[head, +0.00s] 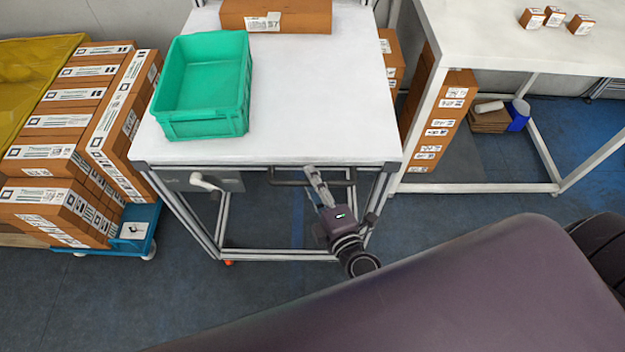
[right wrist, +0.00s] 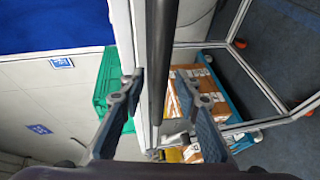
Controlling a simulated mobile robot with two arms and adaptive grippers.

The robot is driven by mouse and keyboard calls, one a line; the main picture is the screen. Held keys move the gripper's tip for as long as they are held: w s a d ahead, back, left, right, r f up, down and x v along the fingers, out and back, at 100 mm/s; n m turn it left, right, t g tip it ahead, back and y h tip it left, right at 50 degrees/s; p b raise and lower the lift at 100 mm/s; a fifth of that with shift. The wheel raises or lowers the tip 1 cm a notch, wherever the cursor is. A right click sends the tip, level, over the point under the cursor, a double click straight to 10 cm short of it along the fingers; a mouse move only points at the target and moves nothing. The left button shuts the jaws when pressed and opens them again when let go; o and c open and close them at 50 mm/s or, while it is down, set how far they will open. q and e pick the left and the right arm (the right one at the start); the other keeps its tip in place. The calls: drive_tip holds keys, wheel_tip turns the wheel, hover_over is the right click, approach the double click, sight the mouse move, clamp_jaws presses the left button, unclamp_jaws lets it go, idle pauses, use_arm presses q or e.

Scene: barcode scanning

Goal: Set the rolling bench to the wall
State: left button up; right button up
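The rolling bench (head: 330,130) stands in the middle of the head view, with a white top and a metal frame. A dark handle bar (head: 285,183) runs along its near edge and also shows in the right wrist view (right wrist: 159,50). My right gripper (head: 319,188) is at the right part of this bar. In the right wrist view its fingers (right wrist: 160,84) are spread, with the bar between them and gaps visible. The grey wall (head: 120,12) shows at the back left, behind the boxes. My left gripper is not in view.
A green crate (head: 205,125) and a brown box (head: 285,18) stand on the bench top. Stacked cartons on a blue trolley (head: 145,225) are close on the left. A white table (head: 480,40) stands at the right. Blue floor (head: 110,300) is clear in front.

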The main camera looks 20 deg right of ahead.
clamp_jaws()
drive_tip(key=shift+w, duration=0.1)
idle(0.3)
